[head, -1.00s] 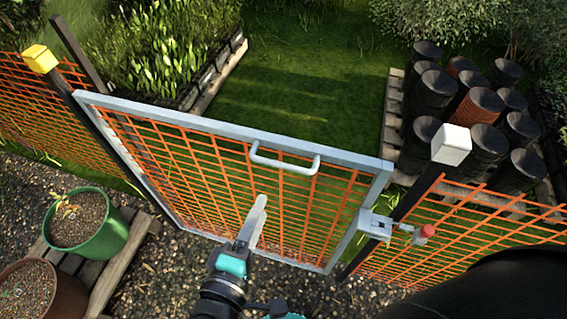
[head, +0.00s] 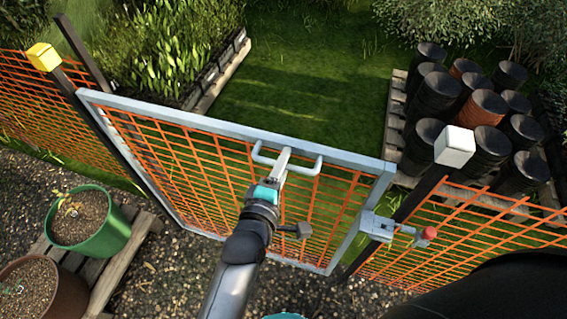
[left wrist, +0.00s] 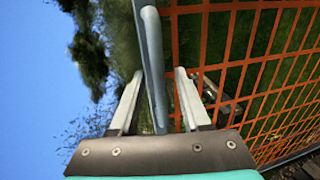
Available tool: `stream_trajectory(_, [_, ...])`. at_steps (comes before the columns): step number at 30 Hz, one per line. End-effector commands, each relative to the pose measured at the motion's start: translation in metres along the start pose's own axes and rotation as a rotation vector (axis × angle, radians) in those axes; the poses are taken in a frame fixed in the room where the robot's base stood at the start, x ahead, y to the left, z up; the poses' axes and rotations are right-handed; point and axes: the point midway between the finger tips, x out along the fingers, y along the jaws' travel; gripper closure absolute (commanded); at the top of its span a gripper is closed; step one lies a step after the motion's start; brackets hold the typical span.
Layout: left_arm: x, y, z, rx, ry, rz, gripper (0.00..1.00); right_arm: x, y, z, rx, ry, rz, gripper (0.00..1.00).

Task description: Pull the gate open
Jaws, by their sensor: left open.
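The gate (head: 232,128) has a grey metal frame and orange mesh, and stands closed between a yellow-capped post and a white-capped post. Its grey U-shaped handle (head: 311,170) is on the upper rail. My left gripper (head: 284,160) is at the handle, its fingers partly covering it. In the left wrist view, the handle bar (left wrist: 153,60) runs between the two open fingers of my left gripper (left wrist: 156,85), with gaps visible beside it. A latch with a red knob (head: 429,233) is on the right post side. My right gripper is not in view.
Orange mesh fence (head: 480,225) continues on both sides. A green pot (head: 100,240) and a brown pot (head: 30,290) stand on a pallet at lower left. Beyond the gate is open grass (head: 290,80), with planters at left and stacked black pots (head: 425,140) at right.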

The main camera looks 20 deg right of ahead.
Motion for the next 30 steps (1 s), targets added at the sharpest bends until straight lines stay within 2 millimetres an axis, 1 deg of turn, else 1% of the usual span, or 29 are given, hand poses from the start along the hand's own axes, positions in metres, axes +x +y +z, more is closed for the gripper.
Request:
stream_trajectory(8, [0.0013,0.0007,0.0000,-0.001,0.000,0.001,0.53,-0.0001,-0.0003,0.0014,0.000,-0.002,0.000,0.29])
stream_trajectory(21, [0.0009,0.0004,-0.0001,-0.001,0.000,0.001,1.00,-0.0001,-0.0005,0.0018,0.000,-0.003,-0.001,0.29])
stream_trajectory(30, [0.0008,0.0003,-0.0002,-0.001,0.000,0.001,1.00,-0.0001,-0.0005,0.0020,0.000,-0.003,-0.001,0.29])
